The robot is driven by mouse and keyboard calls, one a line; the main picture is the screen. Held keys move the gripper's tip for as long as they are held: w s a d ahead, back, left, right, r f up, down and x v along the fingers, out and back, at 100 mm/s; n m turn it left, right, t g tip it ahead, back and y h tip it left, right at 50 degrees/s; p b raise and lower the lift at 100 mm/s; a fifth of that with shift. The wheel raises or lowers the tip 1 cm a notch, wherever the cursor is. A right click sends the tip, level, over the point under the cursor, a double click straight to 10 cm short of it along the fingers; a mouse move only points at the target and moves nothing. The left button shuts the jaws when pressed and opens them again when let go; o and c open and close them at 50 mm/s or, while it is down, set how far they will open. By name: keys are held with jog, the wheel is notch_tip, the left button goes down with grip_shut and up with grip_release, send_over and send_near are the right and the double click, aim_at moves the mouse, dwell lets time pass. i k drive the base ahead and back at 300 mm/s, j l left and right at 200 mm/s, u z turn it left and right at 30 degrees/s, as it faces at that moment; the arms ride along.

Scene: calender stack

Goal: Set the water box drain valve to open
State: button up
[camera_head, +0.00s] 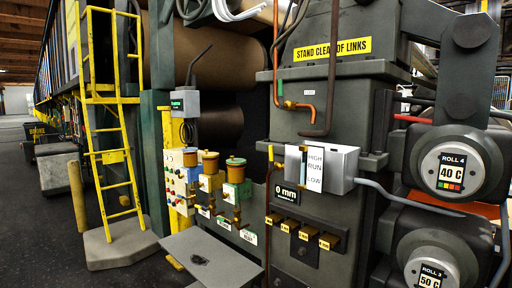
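A pale box (340,168) with a sight glass and a HIGH, RUN, LOW label is mounted on the dark machine housing; it looks like the water box. Small brass fittings (271,154) sit at its left edge. A grey pipe (410,202) runs from its right side toward the rollers. A row of brass blocks with yellow tags (307,233) projects below it; the tags are too small to read. I cannot tell which part is the drain valve or how it is set. My gripper is not in view.
Dial units marked ROLL 4 (450,172) and ROLL 3 (432,272) project at the right. A grey plate (212,258) lies low in front. A yellow ladder (112,130) is left; floor there is clear.

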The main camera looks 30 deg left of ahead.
aim_at(272, 169)
jog(key=i+j, duration=0.1)
jog(key=j, duration=1.35)
jog(key=i+j, duration=0.15)
jog(key=j, duration=0.6)
jog(key=i+j, duration=0.1)
jog(key=j, duration=0.65)
